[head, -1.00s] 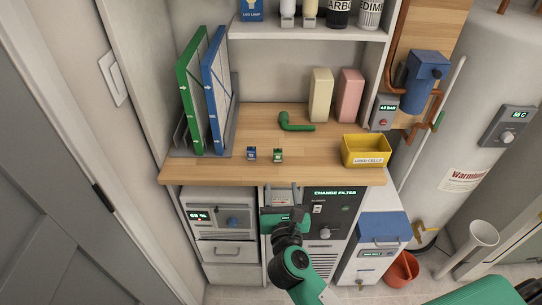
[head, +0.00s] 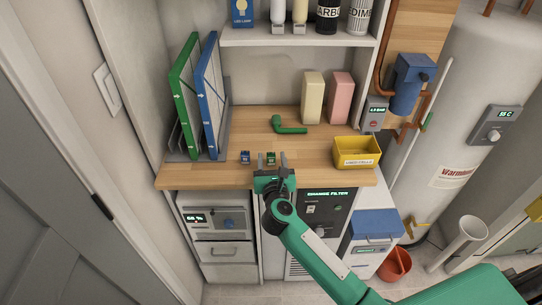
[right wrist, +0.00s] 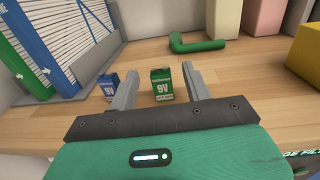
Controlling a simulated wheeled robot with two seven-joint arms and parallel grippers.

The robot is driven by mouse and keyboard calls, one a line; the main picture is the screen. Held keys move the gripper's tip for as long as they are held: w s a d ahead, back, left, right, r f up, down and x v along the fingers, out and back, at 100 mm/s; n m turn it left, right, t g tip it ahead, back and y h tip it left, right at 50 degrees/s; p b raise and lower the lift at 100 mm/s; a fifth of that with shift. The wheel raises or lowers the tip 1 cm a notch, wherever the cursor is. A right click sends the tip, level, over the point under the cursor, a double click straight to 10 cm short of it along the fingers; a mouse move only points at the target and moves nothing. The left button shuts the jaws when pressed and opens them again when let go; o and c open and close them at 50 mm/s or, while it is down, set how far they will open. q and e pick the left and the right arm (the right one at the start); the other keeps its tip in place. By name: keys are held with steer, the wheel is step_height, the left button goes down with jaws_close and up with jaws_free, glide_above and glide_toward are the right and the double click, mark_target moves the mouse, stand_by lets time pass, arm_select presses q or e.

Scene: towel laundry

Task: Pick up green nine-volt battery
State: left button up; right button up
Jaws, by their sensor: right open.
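The green nine-volt battery (head: 271,157) stands upright on the wooden counter (head: 310,170). In the right wrist view the green battery (right wrist: 162,85) shows its "9V" label and lies ahead, between the lines of my two fingers. My right gripper (head: 272,162) is open at the counter's front edge, just in front of the green battery; its fingers (right wrist: 157,85) also show in the wrist view. A blue nine-volt battery (head: 245,157) stands just left of the green one. In the wrist view the blue battery (right wrist: 108,84) is beside the left finger, outside the opening. My left gripper is not in view.
A green elbow pipe (head: 290,127) lies behind the batteries. A yellow bin (head: 357,153) stands at the right of the counter. Green and blue framed filters (head: 212,95) stand in a rack at the left. Beige and pink blocks (head: 312,98) stand at the back.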

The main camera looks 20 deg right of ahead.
steer(key=shift+w+d, duration=0.1)
steer(key=shift+w, duration=0.15)
steer(key=c, duration=1.1)
steer(key=shift+o, duration=0.2)
